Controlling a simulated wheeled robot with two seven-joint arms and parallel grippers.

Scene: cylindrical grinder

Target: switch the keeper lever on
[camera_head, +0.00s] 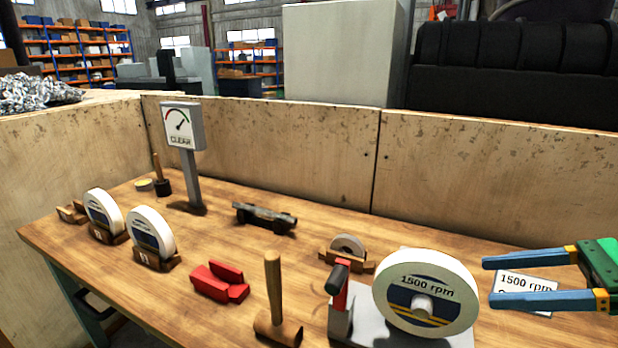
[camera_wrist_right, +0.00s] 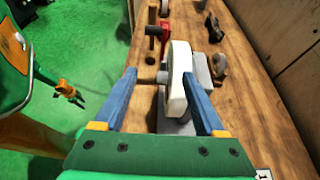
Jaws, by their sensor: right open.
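A grinder with a white wheel (camera_head: 425,295) marked "1500 rpm" stands at the front right of the bench. Just left of the wheel is a red lever with a black tip (camera_head: 339,283), standing up from a grey block; I take it to be the keeper lever. The lever (camera_wrist_right: 165,37) and the wheel (camera_wrist_right: 179,75) also show in the right wrist view, ahead of the gripper. My right gripper (camera_head: 488,281) is open and empty, to the right of the wheel. Part of what looks like my left gripper (camera_wrist_right: 66,90) shows in the wrist view; its jaws are unclear.
A mallet (camera_head: 273,300) stands left of the lever, with a red block (camera_head: 220,282) farther left. A gauge sign (camera_head: 183,125) reads "CLEAR". Spare wheels (camera_head: 152,233) sit at the left. A "1500 rpm" card (camera_head: 525,283) lies behind my gripper. Wooden walls (camera_head: 270,145) close the back.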

